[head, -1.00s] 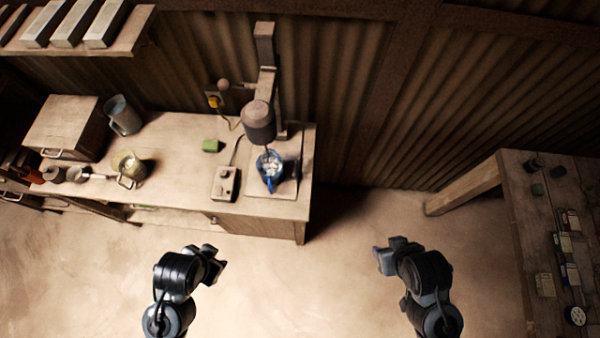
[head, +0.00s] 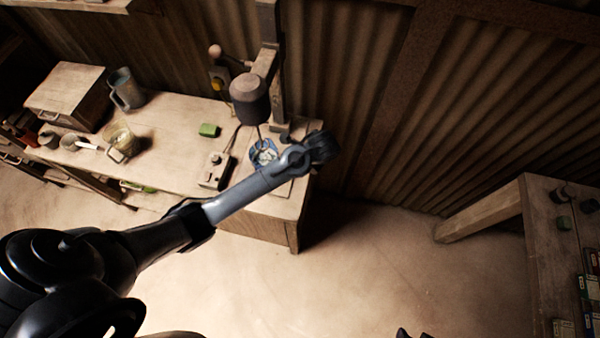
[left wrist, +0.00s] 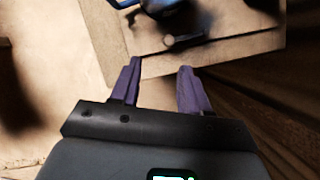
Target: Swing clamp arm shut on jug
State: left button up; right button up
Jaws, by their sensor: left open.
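The blue jug (head: 263,152) with pale lumps in it stands on the board under the stand's mixer head, partly covered by my left arm in the head view. Its dark blue side shows at the top edge of the left wrist view (left wrist: 158,6). A short bar with a round end (left wrist: 185,41), which looks like the clamp arm, lies beside the jug there. My left gripper (left wrist: 160,66) is open and empty over the board, its fingers short of the bar. In the head view its fingers are hidden behind the wrist. Only a dark tip of my right gripper (head: 408,333) shows at the bottom edge.
The mixer head (head: 249,97) hangs from a post above the jug. A control box (head: 215,170) and a green block (head: 208,130) sit to the left on the bench. A glass jug (head: 120,140) stands further left. Another table (head: 545,260) is at the right.

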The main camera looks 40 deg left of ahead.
pick_arm(q)
jog(key=x, duration=0.6)
jog(key=w+x, duration=0.1)
jog(key=x, duration=0.3)
jog(key=shift+w+a+r, duration=0.1)
grip_shut()
dwell(0.3)
